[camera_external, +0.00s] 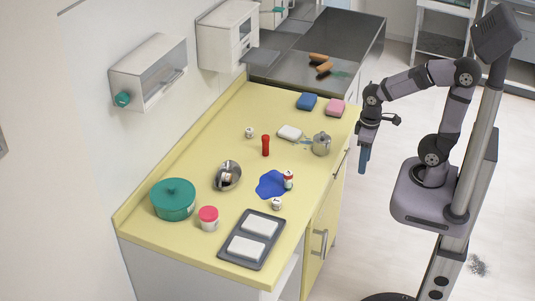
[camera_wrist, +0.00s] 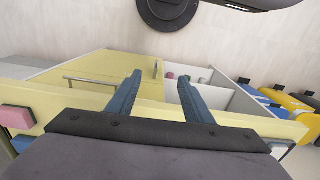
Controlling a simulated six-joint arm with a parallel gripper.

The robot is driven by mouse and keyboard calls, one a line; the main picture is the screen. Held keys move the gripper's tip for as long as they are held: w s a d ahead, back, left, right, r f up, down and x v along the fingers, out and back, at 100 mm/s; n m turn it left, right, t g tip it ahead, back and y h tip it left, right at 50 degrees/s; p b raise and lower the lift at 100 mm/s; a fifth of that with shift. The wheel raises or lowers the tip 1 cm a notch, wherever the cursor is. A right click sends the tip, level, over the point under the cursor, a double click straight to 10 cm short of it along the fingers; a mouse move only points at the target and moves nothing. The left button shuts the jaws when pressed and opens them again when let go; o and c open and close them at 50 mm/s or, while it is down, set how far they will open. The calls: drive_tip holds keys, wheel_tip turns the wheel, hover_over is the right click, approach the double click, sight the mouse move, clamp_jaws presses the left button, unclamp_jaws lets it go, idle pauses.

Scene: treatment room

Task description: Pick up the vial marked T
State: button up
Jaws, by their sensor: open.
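Several small white vials stand on the yellow counter (camera_external: 190,140) in the external view. One vial (camera_external: 249,132) is toward the back, one (camera_external: 277,204) is near the front edge, and a red-and-white container (camera_external: 288,180) is beside the blue patch. A metal bowl (camera_external: 218,186) also holds a small white-and-brown item (camera_external: 227,177). The markings are too small to read, so I cannot tell which is T. My gripper (camera_external: 363,170) hangs off the counter's right side, pointing down, empty. In the wrist view its two blue fingers (camera_wrist: 160,82) are apart with nothing between them.
A teal pot (camera_external: 173,200), a pink-lidded jar (camera_external: 208,218), a grey tray (camera_external: 229,256), a red bottle (camera_external: 266,146), a metal pitcher (camera_external: 321,145), a white block (camera_external: 290,132), and blue (camera_external: 306,101) and pink (camera_external: 336,107) sponges occupy the counter. Wall cabinets (camera_external: 148,75) overhang its left side.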

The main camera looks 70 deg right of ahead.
drive_tip(key=w+f+n+t+h+b, duration=0.2)
drive_tip(key=w+f+n+h+b, duration=0.3)
drive_tip(key=n, duration=0.8)
drive_tip(key=w+a+r+n+t+b, duration=0.1)
drive_tip(key=w+a+n+t, duration=0.1)
drive_tip(key=a+n+t, duration=0.1)
drive_tip(key=w+a+r+n+t+h+b, duration=0.1)
drive_tip(key=w+a+n+t+b, duration=0.1)
drive_tip(key=a+n, duration=0.4)
drive_tip(key=w+a+r+n+t+b, duration=0.1)
drive_tip(key=w+a+n+t, duration=0.3)
drive_tip(key=a+n, duration=0.1)
drive_tip(key=shift+w+n+t+h+b, duration=0.15)
drive_tip(key=shift+n+t+h+b, duration=0.15)
drive_tip(key=shift+n+t+b, duration=0.1)
drive_tip(key=a+r+n+t+y+b, duration=0.1)
drive_tip(key=a+n+t+y+b, duration=0.2)
drive_tip(key=a+n, duration=0.5)
drive_tip(key=f, duration=0.1)
drive_tip(key=a+f+m+p, duration=0.1)
drive_tip(key=a+f+m, duration=0.1)
drive_tip(key=f, duration=0.1)
drive_tip(key=shift+s+t+y+p, duration=0.2)
drive_tip(key=shift+t+y+p, duration=0.2)
drive_tip(key=shift+f, duration=0.4)
